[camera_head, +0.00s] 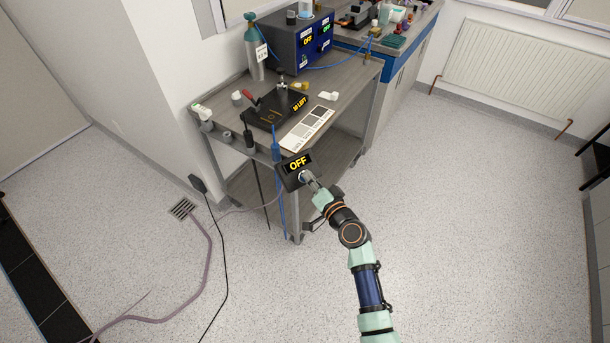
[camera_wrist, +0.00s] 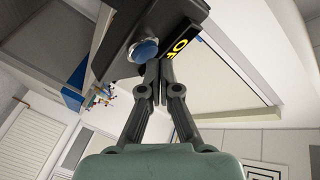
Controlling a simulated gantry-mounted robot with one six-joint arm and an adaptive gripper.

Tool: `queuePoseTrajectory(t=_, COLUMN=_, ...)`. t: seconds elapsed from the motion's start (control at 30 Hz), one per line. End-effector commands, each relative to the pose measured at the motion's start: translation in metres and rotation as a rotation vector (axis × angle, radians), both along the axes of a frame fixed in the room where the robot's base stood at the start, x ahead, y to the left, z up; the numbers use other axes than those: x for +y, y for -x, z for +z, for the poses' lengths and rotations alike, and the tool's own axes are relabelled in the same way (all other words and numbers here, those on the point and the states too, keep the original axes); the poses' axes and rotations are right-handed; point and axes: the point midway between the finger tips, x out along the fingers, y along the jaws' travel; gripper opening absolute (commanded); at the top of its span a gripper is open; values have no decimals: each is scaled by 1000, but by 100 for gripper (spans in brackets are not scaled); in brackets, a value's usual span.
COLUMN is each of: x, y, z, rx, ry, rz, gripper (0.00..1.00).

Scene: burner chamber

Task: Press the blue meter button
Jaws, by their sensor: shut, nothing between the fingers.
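The meter (camera_head: 291,180) is a dark box at the front corner of the grey cart, with a display reading OFF (camera_head: 298,163) in yellow. In the wrist view the blue meter button (camera_wrist: 143,50) is a round blue disc in a pale ring on the dark box face. My gripper (camera_wrist: 158,66) is shut and empty. Its fingertips are right by the lower right edge of the button, beside the display; I cannot tell whether they touch it. In the head view my gripper (camera_head: 308,178) is in front of the meter and hides part of the button.
The cart top (camera_head: 240,82) holds a gas cylinder (camera_head: 255,50), a blue box with two displays (camera_head: 300,42), a black device (camera_head: 274,108) and a grey-shade card (camera_head: 308,128). Cables and a hose (camera_head: 205,260) lie on the floor at left. The floor at right is clear.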

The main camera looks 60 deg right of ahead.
Motion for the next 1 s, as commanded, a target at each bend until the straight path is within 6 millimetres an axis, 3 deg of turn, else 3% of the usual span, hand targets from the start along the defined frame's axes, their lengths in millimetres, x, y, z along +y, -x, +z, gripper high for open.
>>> queuePoseTrajectory(t=0.47, x=16, y=30, z=44, rx=1, ry=1, rz=-1, gripper=0)
queuePoseTrajectory(t=1.0, x=18, y=34, z=45, rx=1, ry=1, rz=0, gripper=0)
